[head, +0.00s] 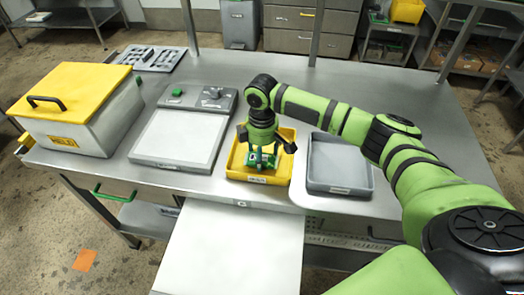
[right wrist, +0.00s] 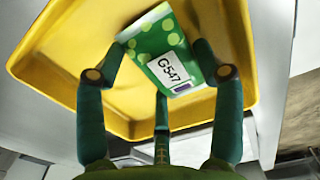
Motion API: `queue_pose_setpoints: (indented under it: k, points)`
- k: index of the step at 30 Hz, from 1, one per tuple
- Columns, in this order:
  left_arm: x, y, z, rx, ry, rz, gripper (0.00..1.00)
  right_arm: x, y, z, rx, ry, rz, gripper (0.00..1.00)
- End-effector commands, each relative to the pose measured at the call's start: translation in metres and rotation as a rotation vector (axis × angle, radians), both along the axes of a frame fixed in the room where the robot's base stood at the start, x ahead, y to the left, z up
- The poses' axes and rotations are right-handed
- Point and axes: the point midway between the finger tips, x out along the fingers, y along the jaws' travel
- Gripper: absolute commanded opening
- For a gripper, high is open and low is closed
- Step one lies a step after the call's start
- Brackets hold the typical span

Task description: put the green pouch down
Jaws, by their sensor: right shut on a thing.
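The green pouch (head: 262,161) has pale spots and a white label marked G547. My right gripper (head: 262,150) is shut on it, inside or just above the yellow tray (head: 237,173). In the right wrist view the pouch (right wrist: 157,40) shows between my right gripper's fingers (right wrist: 157,62), with the yellow tray (right wrist: 60,75) behind it. I cannot tell whether the pouch touches the tray floor. My left gripper is not in view.
A grey, empty-looking tray (head: 340,168) stands right of the yellow tray. A flat pale plate with a control panel (head: 180,138) lies to its left. A box with a yellow lid (head: 75,92) stands further left. The table's back middle is clear.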

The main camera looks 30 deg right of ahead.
Motion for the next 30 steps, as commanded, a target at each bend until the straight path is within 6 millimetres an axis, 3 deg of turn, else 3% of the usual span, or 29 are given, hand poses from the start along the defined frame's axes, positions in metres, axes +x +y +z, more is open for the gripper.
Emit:
queue_pose_setpoints:
  k: [9,10,12,23,30]
  points:
    - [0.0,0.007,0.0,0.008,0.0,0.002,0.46,0.0,0.0,-0.003,0.0,0.001,0.0,0.3]
    - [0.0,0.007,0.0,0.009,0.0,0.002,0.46,0.0,0.0,-0.004,0.0,0.001,0.0,0.72]
    - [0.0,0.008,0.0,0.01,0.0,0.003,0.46,0.0,0.0,-0.003,-0.001,0.001,0.0,0.92]
    - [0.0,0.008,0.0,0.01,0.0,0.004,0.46,0.0,0.0,-0.002,0.0,0.0,0.0,0.92]
    - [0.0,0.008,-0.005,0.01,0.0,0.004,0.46,0.001,0.0,0.028,0.001,-0.006,0.0,0.92]
